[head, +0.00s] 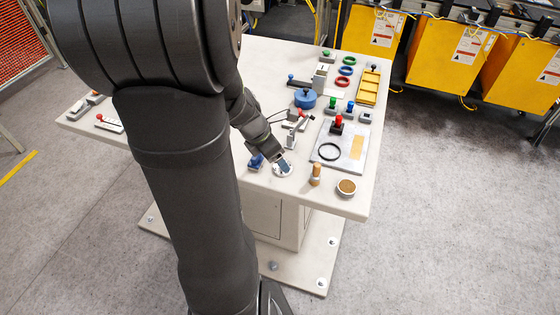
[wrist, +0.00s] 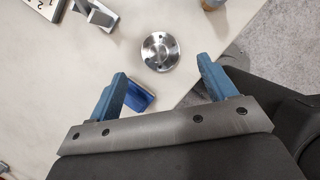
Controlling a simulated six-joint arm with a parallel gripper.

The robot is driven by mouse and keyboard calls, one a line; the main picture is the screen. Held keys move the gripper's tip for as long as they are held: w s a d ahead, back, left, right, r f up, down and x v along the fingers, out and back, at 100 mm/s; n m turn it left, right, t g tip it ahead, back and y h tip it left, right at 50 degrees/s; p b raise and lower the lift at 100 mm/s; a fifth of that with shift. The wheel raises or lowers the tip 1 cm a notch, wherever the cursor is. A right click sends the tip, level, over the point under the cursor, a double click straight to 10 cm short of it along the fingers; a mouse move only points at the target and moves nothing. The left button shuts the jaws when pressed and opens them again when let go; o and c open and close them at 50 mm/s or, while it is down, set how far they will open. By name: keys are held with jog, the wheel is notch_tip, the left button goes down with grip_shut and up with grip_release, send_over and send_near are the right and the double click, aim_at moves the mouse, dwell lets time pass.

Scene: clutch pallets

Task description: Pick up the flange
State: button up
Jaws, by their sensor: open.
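The flange (wrist: 160,51) is a round, shiny metal disc with a raised centre and small holes. In the wrist view it lies on the pale table, ahead of my gripper (wrist: 162,84) and roughly between the lines of its two blue fingers. The fingers are spread wide with nothing held between them. In the head view the flange (head: 283,170) is near the table's front edge, with my gripper (head: 284,163) just above and partly over it. I cannot tell the exact height gap.
A blue block (wrist: 140,96) lies close to the left finger. A wooden peg (head: 315,175) and a round brown-topped cup (head: 347,187) stand right of the flange. A grey plate (head: 355,163) with a black ring lies behind them. The table edge is near.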

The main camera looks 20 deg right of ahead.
jog(key=shift+d+x, duration=0.15)
jog(key=shift+x, duration=1.25)
jog(key=shift+d+x, duration=0.15)
jog(key=shift+x, duration=1.25)
jog(key=shift+r, duration=0.15)
jog(key=c, duration=1.3)
